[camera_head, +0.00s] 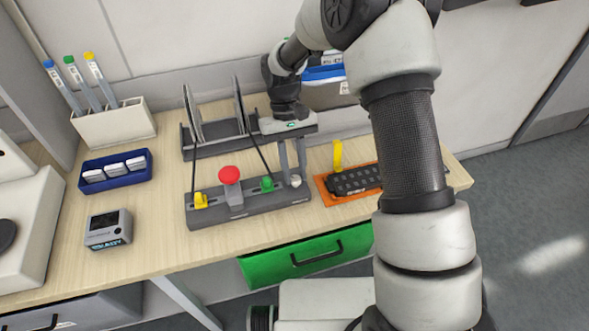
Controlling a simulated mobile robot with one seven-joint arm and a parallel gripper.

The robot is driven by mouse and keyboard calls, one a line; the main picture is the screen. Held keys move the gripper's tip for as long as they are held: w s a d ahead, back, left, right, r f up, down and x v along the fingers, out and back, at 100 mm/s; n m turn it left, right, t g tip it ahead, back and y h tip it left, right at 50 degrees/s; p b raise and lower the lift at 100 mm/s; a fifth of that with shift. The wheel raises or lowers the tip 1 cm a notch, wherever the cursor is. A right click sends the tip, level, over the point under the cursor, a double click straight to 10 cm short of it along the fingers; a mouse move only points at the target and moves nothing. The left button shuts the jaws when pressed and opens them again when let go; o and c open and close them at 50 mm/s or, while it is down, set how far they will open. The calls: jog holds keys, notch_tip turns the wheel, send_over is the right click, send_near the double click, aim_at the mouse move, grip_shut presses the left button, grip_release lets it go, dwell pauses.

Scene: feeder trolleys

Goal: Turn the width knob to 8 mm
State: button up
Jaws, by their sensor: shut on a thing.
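A dark grey control bar (250,213) lies on the wooden bench. It carries a yellow knob (201,201), a red mushroom button (229,175), a green knob (267,184) and a small pale knob (296,181) at its right end. My gripper (295,178) points down over that right end, its two fingers shut on the pale knob. The fingers partly hide the knob, so its angle cannot be read. The bar's small labels are too blurred to tell which knob is for width.
A small grey display (108,229) stands at front left; its text is unclear. Behind the bar is a grey rack (205,150) with upright plates. An orange tray (323,189) with a black strip and yellow tab lies right. A blue tray (92,185) sits left. A green drawer (300,262) is below.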

jog(key=o, duration=1.1)
jog(key=shift+c, duration=0.2)
jog(key=v, duration=1.7)
jog(key=shift+r+p, duration=0.25)
jog(key=shift+p, duration=0.1)
jog(key=s+d+r+m+t+p, duration=0.1)
jog(key=s+d+r+t, duration=0.1)
jog(key=s+d+r, duration=0.35)
jog(key=s+d+r+t+p, duration=0.1)
jog(key=s+d+r+t, duration=0.15)
jog(key=r, duration=0.55)
jog(key=s+d+m+t+p, duration=0.1)
jog(key=s+d+t, duration=0.1)
jog(key=s, duration=0.6)
jog(key=s+d+r+m+t+y, duration=0.1)
jog(key=s+d+t, duration=0.2)
jog(key=s+d, duration=0.2)
jog(key=s, duration=0.3)
jog(key=shift+s+p, duration=0.25)
jog(key=shift+p, duration=0.1)
